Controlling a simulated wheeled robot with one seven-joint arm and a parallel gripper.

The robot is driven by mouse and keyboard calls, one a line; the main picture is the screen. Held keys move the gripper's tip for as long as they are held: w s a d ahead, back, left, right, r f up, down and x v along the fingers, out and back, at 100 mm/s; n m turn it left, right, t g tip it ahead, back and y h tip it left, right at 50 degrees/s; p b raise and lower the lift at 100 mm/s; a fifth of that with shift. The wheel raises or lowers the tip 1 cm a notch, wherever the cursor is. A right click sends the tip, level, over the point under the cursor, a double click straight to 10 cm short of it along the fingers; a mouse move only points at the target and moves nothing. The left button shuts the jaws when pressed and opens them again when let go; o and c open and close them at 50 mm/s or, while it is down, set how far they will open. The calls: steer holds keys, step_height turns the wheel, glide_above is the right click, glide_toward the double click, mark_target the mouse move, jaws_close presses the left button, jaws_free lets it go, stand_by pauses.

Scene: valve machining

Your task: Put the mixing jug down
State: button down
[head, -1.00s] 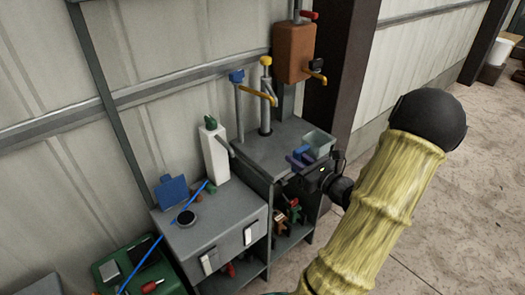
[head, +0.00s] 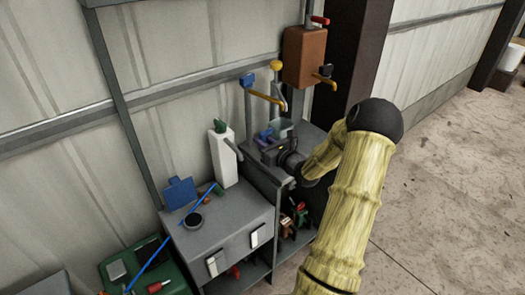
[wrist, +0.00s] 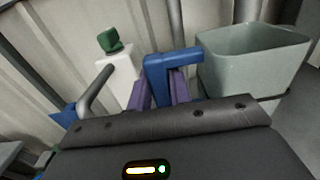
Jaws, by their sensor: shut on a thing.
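The mixing jug is a pale green, open-topped vessel (head: 281,125) with a blue handle (wrist: 158,72). In the wrist view its body (wrist: 252,62) fills the upper right and looks upright. My gripper (wrist: 160,92) has purple fingers closed on the blue handle. In the head view my gripper (head: 267,139) is in front of the jug, over the grey stand at the wall. My gripper and arm hide the jug's lower part and much of the stand top. I cannot tell whether the jug's base touches the surface.
A post with a yellow knob (head: 276,65) and a blue-handled tap (head: 248,79) stand close behind the jug. An orange-brown tank with a spout (head: 305,56) hangs to the upper right.

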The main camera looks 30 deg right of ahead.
steer(key=shift+s+d+f, duration=0.1)
steer(key=shift+d+f, duration=0.05)
steer(key=shift+f, duration=0.2)
steer(key=shift+f, duration=0.1)
step_height(320, 180, down, 3)
steer(key=shift+f, duration=0.1)
steer(key=shift+w+f, duration=0.2)
steer(key=shift+f, duration=0.05)
steer(key=shift+f, duration=0.1)
steer(key=c, duration=1.3)
jaws_free()
steer(key=shift+f, duration=0.1)
steer(key=shift+s+r, duration=0.15)
steer(key=shift+r, duration=0.1)
